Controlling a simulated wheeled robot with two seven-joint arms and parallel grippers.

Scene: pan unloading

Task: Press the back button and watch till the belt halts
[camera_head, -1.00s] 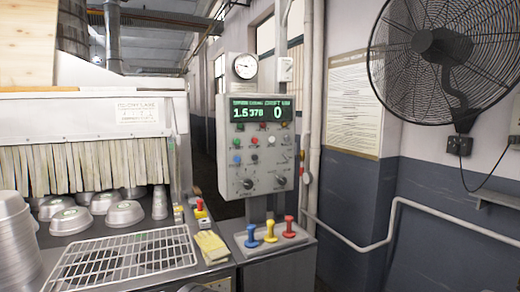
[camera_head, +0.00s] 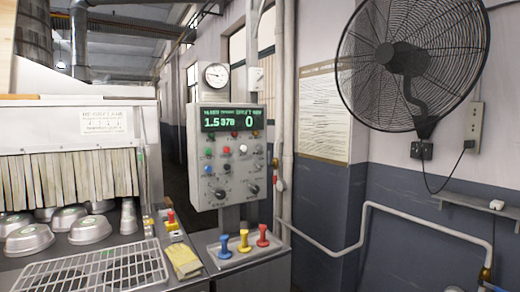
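A grey control panel (camera_head: 228,175) stands on a post at the middle. Its green display (camera_head: 231,119) reads about 1.5 378 and 0. Small coloured buttons (camera_head: 226,151) and black knobs sit below; I cannot tell which is labelled back. A blue (camera_head: 225,247), a yellow (camera_head: 244,241) and a red knob-topped control (camera_head: 263,236) stand on the ledge under it. Metal pans (camera_head: 90,230) rest upside down by the strip curtain (camera_head: 70,178) at left; the belt surface is mostly hidden. Neither of my grippers is in view.
A wire rack (camera_head: 95,270) and yellow gloves (camera_head: 183,261) lie on the front counter. A round gauge (camera_head: 216,76) tops the panel. A fan (camera_head: 405,60) hangs on the right wall above a pipe (camera_head: 400,212).

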